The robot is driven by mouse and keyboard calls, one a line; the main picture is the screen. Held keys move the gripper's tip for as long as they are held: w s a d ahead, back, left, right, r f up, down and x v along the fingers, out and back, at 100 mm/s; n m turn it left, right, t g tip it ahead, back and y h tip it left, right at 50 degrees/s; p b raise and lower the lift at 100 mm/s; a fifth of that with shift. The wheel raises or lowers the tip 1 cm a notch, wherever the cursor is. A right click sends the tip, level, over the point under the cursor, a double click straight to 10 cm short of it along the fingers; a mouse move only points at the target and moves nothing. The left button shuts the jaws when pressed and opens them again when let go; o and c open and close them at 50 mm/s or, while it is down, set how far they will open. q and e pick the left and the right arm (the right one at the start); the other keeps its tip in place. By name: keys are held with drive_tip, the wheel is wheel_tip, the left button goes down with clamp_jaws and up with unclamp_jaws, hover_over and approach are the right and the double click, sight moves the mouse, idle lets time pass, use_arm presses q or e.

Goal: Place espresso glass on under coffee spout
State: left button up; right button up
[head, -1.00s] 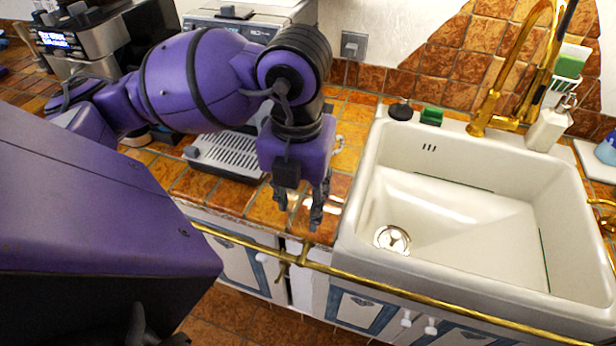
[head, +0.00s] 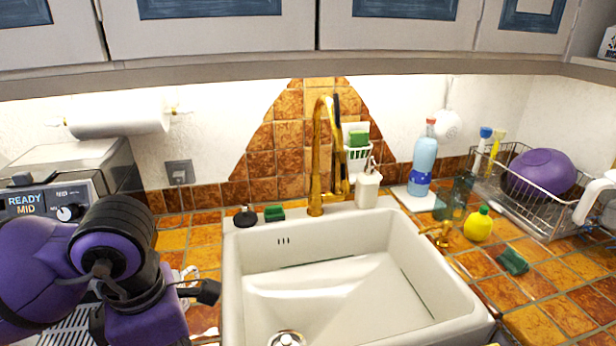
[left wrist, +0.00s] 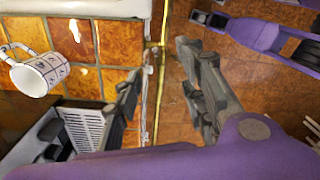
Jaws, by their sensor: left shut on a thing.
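My left gripper (left wrist: 163,82) shows in the left wrist view with its two fingers apart around a clear, barely visible thing, which I take to be the espresso glass. In the head view my left arm is at the lower left, left of the sink, and its fingertips are out of frame. The grey coffee machine (head: 70,172) stands at the left, partly behind my arm. Its slotted drip tray (left wrist: 84,128) also shows in the left wrist view, left of the gripper. The spout is hidden.
The white sink (head: 345,285) with a gold tap (head: 317,160) fills the middle. A blue bottle (head: 423,160), yellow lemon bottle (head: 479,224) and dish rack (head: 545,215) are at the right.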

use_arm(q)
drive_tip(key=m, duration=0.2)
drive_tip(key=w+m, duration=0.1)
drive_tip(key=m, duration=0.1)
drive_tip(key=f+m, duration=0.1)
drive_tip(key=m, duration=0.1)
drive_tip(key=shift+w+d+m, duration=0.15)
drive_tip(key=shift+d+m, duration=0.15)
drive_tip(key=shift+m, duration=0.1)
drive_tip(key=m, duration=0.2)
drive_tip(key=w+m, duration=0.1)
drive_tip(key=m, duration=0.1)
drive_tip(key=shift+d+f, duration=0.15)
drive_tip(key=shift+f, duration=0.1)
drive_tip(key=w+d+f+m, duration=0.1)
drive_tip(key=w+m, duration=0.5)
drive_tip(key=m, duration=0.7)
drive_tip(key=shift+d, duration=0.5)
